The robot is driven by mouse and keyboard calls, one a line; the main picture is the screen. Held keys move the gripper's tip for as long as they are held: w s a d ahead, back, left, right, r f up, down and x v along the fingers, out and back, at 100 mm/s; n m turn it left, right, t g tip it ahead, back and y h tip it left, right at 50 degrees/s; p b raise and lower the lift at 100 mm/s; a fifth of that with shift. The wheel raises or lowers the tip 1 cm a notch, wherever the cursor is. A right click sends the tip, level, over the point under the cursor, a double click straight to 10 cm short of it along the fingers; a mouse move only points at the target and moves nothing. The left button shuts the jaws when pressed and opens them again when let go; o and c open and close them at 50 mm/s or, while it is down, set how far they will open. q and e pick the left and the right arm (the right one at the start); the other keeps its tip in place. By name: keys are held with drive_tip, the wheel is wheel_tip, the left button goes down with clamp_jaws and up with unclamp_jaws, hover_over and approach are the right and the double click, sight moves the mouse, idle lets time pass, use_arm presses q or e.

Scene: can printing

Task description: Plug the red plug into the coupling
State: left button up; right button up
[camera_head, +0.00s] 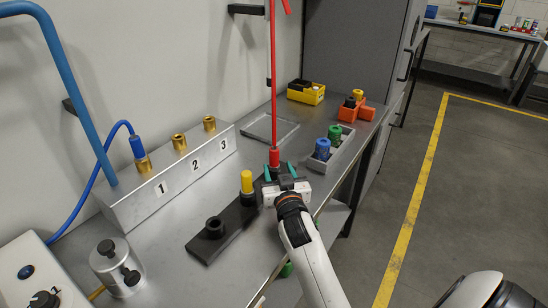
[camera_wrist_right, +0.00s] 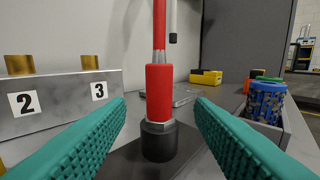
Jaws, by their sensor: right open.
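The red plug (camera_head: 274,157) stands upright in a black socket at the far end of the black holder bar (camera_head: 213,247), its red hose rising straight up. In the right wrist view the red plug (camera_wrist_right: 159,92) stands between my teal fingers, with a gap on each side. My right gripper (camera_head: 279,172) is open around it. Brass couplings sit on a grey block marked 1, 2, 3. A blue plug (camera_head: 137,147) is in coupling 1 (camera_head: 144,165). Coupling 2 (camera_head: 179,141) and coupling 3 (camera_head: 209,123) are bare. My left gripper is not in view.
A yellow plug (camera_head: 246,182) stands in the bar's middle; the near socket (camera_head: 214,227) is empty. A tray (camera_head: 343,155) with blue and green cans is right of the gripper. Orange (camera_head: 366,112) and yellow (camera_head: 306,95) holders stand behind. A metal canister (camera_head: 117,266) stands near left.

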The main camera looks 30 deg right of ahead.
sight(275, 162)
drive_tip(key=p+x, duration=0.1)
drive_tip(key=x, duration=0.4)
drive_tip(key=shift+w+f, duration=0.1)
drive_tip(key=shift+w+d, duration=0.1)
drive_tip(key=shift+w, duration=0.15)
drive_tip(key=shift+c, duration=0.7)
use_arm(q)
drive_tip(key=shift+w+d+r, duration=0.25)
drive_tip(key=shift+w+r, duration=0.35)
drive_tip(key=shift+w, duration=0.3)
use_arm(e)
clamp_jaws()
